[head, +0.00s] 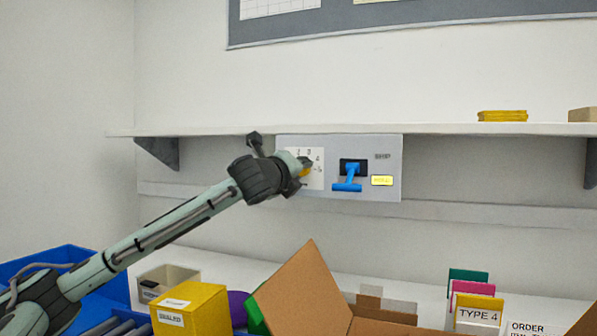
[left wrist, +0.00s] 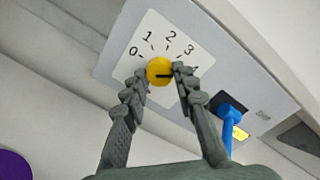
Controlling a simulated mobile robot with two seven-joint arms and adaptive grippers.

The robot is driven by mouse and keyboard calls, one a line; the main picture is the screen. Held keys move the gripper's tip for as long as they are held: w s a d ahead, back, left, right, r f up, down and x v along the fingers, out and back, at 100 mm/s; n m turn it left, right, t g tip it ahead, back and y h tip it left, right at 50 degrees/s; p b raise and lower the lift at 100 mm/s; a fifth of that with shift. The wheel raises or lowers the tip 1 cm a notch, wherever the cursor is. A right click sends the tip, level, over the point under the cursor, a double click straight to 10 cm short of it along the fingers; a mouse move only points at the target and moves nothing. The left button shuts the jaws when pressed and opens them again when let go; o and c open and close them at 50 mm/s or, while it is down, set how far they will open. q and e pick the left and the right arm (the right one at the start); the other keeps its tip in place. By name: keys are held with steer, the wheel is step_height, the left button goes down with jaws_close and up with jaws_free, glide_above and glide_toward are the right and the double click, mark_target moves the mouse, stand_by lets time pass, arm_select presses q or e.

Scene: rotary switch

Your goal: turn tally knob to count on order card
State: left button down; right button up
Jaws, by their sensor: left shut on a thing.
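The yellow tally knob (left wrist: 158,66) sits on a white dial card (left wrist: 150,42) with numbers 0 to 4 visible around it. My left gripper (left wrist: 158,74) is shut on the knob, one finger on each side. A dark pointer line on the knob runs toward the right finger; I cannot tell exactly which number it meets. In the head view the left gripper (head: 304,167) covers much of the knob. The order card (head: 535,328) is at the lower right, cut off by the frame, its count not readable. My right gripper is not in view.
A shelf (head: 450,129) runs along the wall. Below are an open cardboard box (head: 305,285), a yellow box (head: 190,308) and a TYPE 4 card (head: 478,314).

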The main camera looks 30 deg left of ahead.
arm_select(q)
steer(key=c, duration=1.2)
jaws_free()
steer(key=v, duration=1.2)
steer(key=shift+s+f, duration=0.1)
